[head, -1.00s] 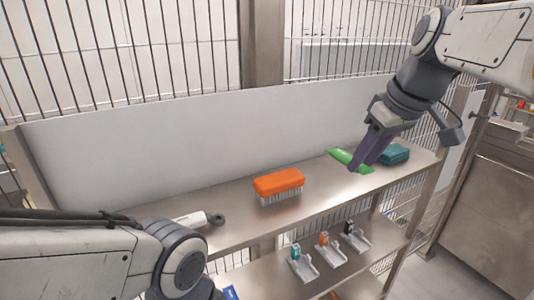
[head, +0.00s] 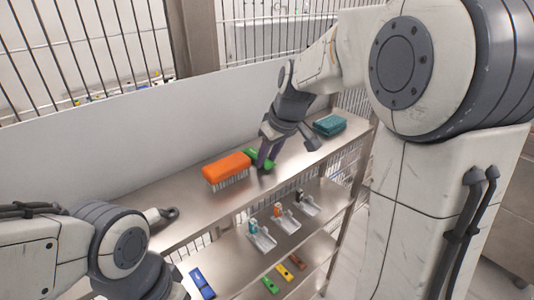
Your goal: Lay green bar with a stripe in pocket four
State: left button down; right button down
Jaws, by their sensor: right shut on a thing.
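My right gripper (head: 266,156) points down at the top shelf. Its dark fingers are shut on a long green thing (head: 256,153) lying there, partly hidden by them. I cannot make out a stripe on it. Another small green bar (head: 269,285) lies on the lowest shelf in view, beside a yellow bar (head: 283,272) and a red-brown bar (head: 297,262). A blue bar (head: 202,284) with a pale mark lies further left. I cannot tell which place is pocket four.
An orange brush (head: 226,166) stands just left of my right gripper. A folded teal cloth-like thing (head: 329,124) lies to the right on the top shelf (head: 190,195). Several small holders (head: 262,239) stand on the shelf below. A grey back panel (head: 120,160) closes the rear.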

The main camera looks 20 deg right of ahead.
jog(key=shift+f, duration=0.1)
jog(key=shift+f, duration=0.15)
jog(key=c, duration=0.5)
grip_release()
